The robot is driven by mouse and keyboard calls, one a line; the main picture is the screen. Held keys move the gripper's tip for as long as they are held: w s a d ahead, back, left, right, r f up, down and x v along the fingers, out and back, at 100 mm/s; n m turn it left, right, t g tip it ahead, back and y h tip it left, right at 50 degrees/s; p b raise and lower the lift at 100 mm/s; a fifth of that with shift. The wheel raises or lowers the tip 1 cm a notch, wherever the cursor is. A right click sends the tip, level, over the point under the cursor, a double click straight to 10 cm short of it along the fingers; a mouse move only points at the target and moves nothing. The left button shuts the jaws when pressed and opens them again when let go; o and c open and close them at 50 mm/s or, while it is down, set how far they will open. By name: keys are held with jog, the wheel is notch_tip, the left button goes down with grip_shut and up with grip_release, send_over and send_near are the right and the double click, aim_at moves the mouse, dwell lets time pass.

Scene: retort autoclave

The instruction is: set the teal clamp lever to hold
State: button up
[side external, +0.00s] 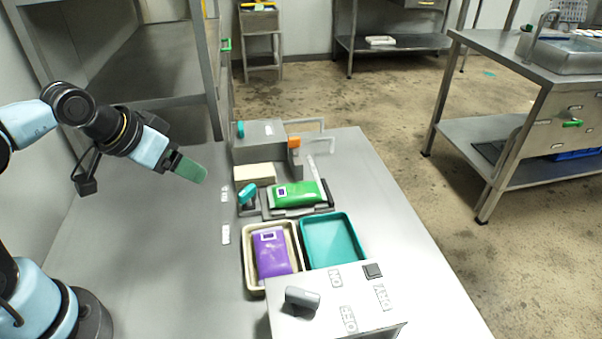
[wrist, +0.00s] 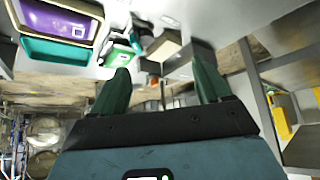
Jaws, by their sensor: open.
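The teal clamp lever (side external: 247,192) stands on a small dark base at the left end of the black plate (side external: 270,212) that bears a green pouch (side external: 297,194). Its handle looks tilted. It also shows in the wrist view (wrist: 146,32), upside down and small. Two white labels (side external: 225,193) (side external: 226,234) lie on the table left of it; their words are too small to read. My gripper (side external: 190,170) is in the air to the left of the lever and apart from it. In the wrist view its green fingers (wrist: 160,82) are spread with nothing between them.
A cream block (side external: 255,174) and a grey box (side external: 262,143) with another teal knob (side external: 240,129) stand behind the lever. In front are a cream tray (side external: 249,275) with a purple pouch, an empty teal tray (side external: 333,241) and a switch box (side external: 335,300). The left tabletop is clear.

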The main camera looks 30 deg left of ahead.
jog(key=shift+w+d+r, duration=0.1)
jog(key=shift+w+r, duration=0.1)
jog(key=shift+c, duration=1.2)
jog(key=w+g, duration=0.1)
jog(key=w+d+r+g, duration=0.1)
jog(key=w+r+g, duration=0.1)
jog(key=w, duration=0.1)
jog(key=shift+d+r, duration=0.15)
jog(key=shift+d, duration=0.2)
jog(key=c, duration=0.4)
jog(key=shift+o, duration=0.2)
jog(key=g, duration=0.4)
send_over(246, 189)
notch_tip(246, 189, down, 12)
jog(key=shift+f, duration=0.25)
grip_shut()
